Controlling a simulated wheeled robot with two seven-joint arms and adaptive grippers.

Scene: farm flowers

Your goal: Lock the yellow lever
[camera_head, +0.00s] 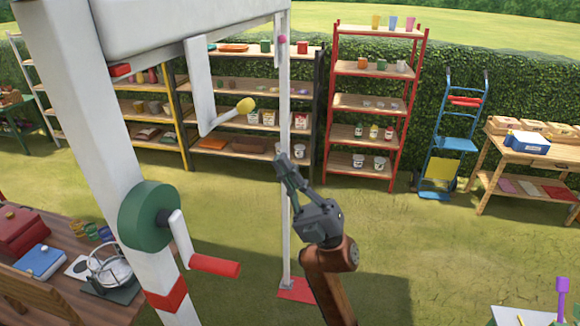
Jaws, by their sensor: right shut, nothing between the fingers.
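The lever's yellow knob (245,105) sits at the end of a short pale rod that slopes up to the right. The rod joins the lower end of a white plate (200,86) hanging from the white frame (185,32). My right gripper (284,160) is shut and empty, pointing up and slightly left. In the picture it is below and to the right of the yellow knob, with a clear gap, and it overlaps the thin white post (285,222). The depth between gripper and lever is hard to tell. My left gripper is out of view.
On the thick left post of the frame is a green wheel (145,212) with a red crank handle (214,265). A wooden table (60,306) holds boxes at lower left. Shelves (372,28), a blue hand truck (455,143) and a workbench stand behind. Open grass lies to the right.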

